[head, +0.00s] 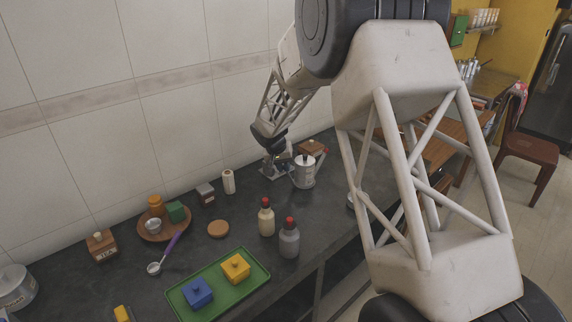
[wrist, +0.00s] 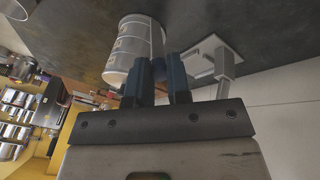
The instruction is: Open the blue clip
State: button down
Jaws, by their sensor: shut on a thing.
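A pale steel canister (head: 303,174) stands upright on the dark counter, below and beside my gripper (head: 279,151). In the wrist view, the canister (wrist: 134,50) is just left of my gripper (wrist: 165,62), close to its dark blue fingers. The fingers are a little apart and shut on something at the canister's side. It is mostly hidden between the fingers, and I take it to be the blue clip. I cannot make out the clip's shape or whether it is open.
A grey metal stand (wrist: 208,58) is right of the fingers. A wooden box (head: 312,147) is behind the canister. Two red-capped bottles (head: 266,217) (head: 289,238) and a green tray (head: 218,286) with blue and yellow containers are nearer. The tiled wall is close behind.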

jog(key=shift+s+a+f, duration=0.45)
jog(key=shift+s+f, duration=0.05)
jog(key=shift+f, duration=0.1)
jog(key=c, duration=1.1)
grip_release()
jog(key=shift+f, duration=0.1)
jog(key=shift+s, duration=0.1)
jog(key=shift+w+v, duration=0.2)
jog(key=shift+v, duration=4)
